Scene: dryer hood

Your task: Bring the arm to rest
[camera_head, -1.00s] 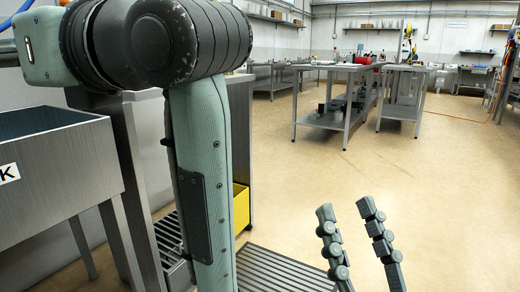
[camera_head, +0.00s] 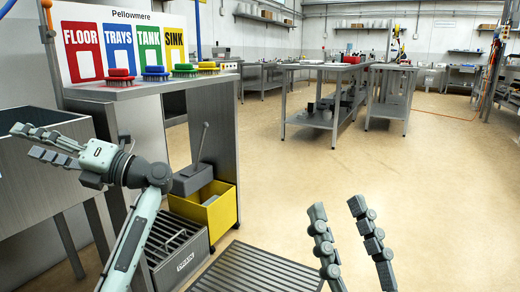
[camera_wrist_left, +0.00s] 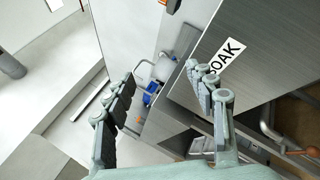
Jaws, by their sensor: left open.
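My left gripper (camera_head: 24,142) is at the left side in the head view, its fingers pointing left over the steel soak tank (camera_head: 30,200). It is open and empty, with its two fingers apart. The left wrist view also shows the left gripper (camera_wrist_left: 160,72) with a clear gap between the fingers and the tank's SOAK label (camera_wrist_left: 225,55) beyond the right finger. My left arm (camera_head: 143,225) rises from the lower left. My right gripper (camera_head: 337,207) is at the lower middle, fingers pointing up, open and empty.
A steel shelf (camera_head: 150,90) holds red (camera_head: 120,76), blue (camera_head: 155,73), green (camera_head: 184,70) and yellow (camera_head: 206,67) brushes under a colour sign (camera_head: 120,45). A yellow bin (camera_head: 215,212) and a grated box (camera_head: 175,250) stand below. The floor to the right is open.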

